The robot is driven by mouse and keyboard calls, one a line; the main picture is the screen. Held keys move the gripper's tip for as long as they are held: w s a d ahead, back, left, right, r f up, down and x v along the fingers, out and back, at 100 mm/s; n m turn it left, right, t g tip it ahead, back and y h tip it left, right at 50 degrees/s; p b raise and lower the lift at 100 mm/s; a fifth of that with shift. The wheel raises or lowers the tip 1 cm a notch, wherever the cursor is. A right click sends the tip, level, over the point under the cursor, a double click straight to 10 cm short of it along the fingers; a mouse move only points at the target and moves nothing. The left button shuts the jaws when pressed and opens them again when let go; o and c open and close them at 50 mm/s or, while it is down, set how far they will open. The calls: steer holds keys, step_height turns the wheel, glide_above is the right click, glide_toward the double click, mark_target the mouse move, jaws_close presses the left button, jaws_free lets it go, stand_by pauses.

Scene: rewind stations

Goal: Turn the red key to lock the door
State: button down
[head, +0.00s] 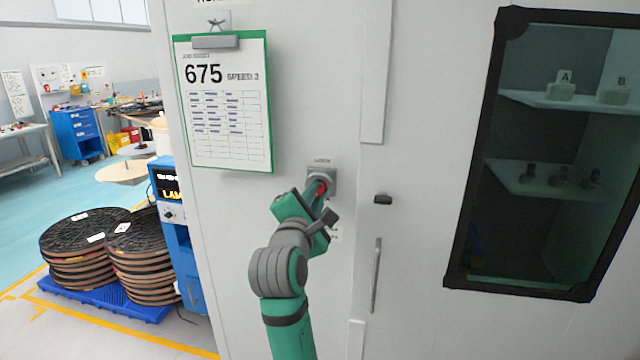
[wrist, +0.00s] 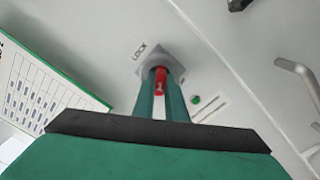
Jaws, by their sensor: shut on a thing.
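The red key (head: 322,188) sits in a grey square lock plate (head: 328,176) on the pale cabinet front, under a small label. In the wrist view the red key (wrist: 160,76) shows between my two green fingers, in front of the lock plate (wrist: 176,62) with "LOCK" printed beside it. My gripper (head: 318,190) is shut on the key. The key's turn angle is hard to tell, as the fingers cover most of it. The cabinet door (head: 420,230) stands right of the lock, with a vertical handle (head: 375,275); it looks closed.
A green clipboard (head: 222,145) with "675" hangs left of the lock. A small dark latch (head: 383,199) sits on the door. A dark-framed window (head: 560,215) shows shelves inside. Stacked reels (head: 85,240) stand on a blue pallet at the left.

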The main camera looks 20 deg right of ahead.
steer(key=shift+f, duration=0.1)
steer(key=n, duration=0.3)
steer(key=shift+d, duration=0.2)
steer(key=n, duration=0.3)
steer(key=shift+a+n, duration=0.1)
steer(key=shift+n, duration=0.2)
steer(key=shift+s+n, duration=0.1)
steer(key=shift+n, duration=0.9)
steer(key=n, duration=0.2)
steer(key=shift+n, duration=0.4)
steer(key=c, duration=1.7)
jaws_free()
steer(key=shift+n, duration=0.3)
